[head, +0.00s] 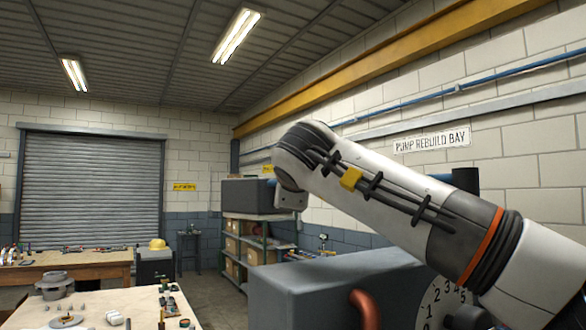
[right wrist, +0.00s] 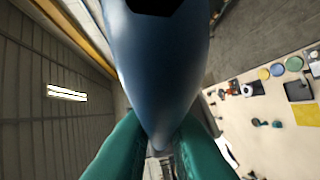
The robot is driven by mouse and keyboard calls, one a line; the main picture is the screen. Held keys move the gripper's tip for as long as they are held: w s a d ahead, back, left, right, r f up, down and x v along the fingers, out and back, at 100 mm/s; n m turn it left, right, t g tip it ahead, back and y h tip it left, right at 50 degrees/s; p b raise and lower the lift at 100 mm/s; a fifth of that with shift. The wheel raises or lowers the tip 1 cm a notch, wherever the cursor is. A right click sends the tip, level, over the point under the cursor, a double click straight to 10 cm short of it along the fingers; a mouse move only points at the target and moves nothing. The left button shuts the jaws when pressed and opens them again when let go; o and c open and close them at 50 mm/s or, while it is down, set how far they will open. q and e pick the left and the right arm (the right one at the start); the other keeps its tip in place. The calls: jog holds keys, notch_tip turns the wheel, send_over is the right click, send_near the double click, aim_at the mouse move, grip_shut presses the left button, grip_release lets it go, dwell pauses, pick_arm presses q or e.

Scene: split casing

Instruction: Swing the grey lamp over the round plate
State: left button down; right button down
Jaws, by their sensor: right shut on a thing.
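In the right wrist view, the two teal fingers of my right gripper (right wrist: 159,138) are shut on a large smooth blue-grey tapered thing (right wrist: 160,75). Its narrow end is between the fingers and its wide end, with a black patch, fills the top of the view. It may be part of the grey lamp; I cannot tell for certain. In the head view my right arm reaches in from the right, and its gripper cannot be made out. A small round plate (head: 66,322) lies on the near table at the lower left. My left gripper is not in view.
The pale near table (head: 100,302) holds several small parts. Shelves (head: 250,242) stand behind. Open floor lies beyond the tables.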

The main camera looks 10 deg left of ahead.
jog(key=shift+w+d+f, duration=0.1)
jog(key=shift+w+d, duration=0.05)
jog(key=shift+w, duration=0.2)
jog(key=c, duration=1.5)
grip_release()
jog(key=shift+d, duration=0.1)
jog(key=shift+o, duration=0.2)
jog(key=shift+s+b, duration=0.45)
jog(key=shift+s, duration=0.05)
jog(key=b+v, duration=0.6)
jog(key=v, duration=0.5)
